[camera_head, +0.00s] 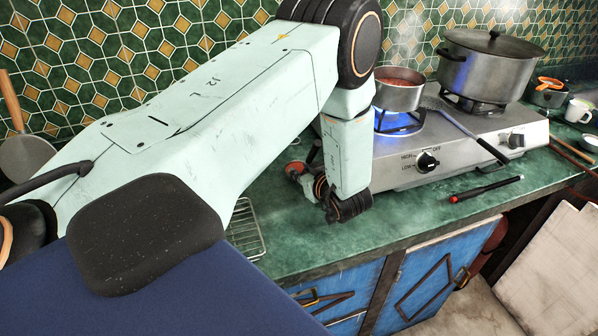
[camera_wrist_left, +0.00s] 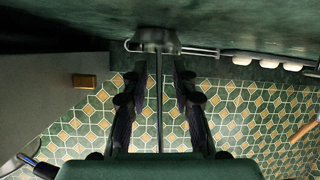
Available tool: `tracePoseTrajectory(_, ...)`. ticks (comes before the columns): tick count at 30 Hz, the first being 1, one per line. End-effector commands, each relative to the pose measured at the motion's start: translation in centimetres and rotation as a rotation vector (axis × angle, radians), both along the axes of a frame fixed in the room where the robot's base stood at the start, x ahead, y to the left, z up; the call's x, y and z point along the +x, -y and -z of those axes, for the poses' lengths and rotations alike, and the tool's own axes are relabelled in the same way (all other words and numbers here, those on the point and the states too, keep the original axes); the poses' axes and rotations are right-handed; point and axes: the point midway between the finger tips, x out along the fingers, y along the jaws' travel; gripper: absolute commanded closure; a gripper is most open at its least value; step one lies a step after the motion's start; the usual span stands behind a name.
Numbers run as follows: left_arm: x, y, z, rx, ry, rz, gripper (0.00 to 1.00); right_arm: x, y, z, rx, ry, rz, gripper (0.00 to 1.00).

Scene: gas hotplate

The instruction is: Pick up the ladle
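In the left wrist view a thin metal rod (camera_wrist_left: 160,100) runs between the fingers to a rounded grey end (camera_wrist_left: 155,40) near the green counter. It looks like the ladle, seen end down. My left gripper (camera_wrist_left: 155,82) is open, with one finger on each side of the rod and visible gaps between. In the head view my left gripper (camera_head: 322,190) is low over the counter, left of the hotplate (camera_head: 440,160). My own arm hides the ladle there. My right gripper is not in view.
A saucepan (camera_head: 400,92) sits over a lit blue flame beside my left arm. A large lidded pot (camera_head: 490,65) stands to its right. A wire rack (camera_head: 246,232) lies beside my arm. A black-and-red tool (camera_head: 486,189) lies near the counter's front edge.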

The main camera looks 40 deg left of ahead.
Motion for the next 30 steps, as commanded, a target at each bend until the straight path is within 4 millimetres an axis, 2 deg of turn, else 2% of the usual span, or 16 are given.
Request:
tracePoseTrajectory(1,0.0,0.0,0.0,0.0,0.0,0.0,0.8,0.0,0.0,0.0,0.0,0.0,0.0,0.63)
tracePoseTrajectory(9,0.0,0.0,0.0,0.0,0.0,0.0,1.0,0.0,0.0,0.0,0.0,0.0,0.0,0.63)
tracePoseTrajectory(26,0.0,0.1,-0.1,0.0,0.0,0.0,1.0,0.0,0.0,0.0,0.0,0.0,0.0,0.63)
tracePoseTrajectory(30,0.1,0.0,-1.4,0.0,0.003,0.0,1.0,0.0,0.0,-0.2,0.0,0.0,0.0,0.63)
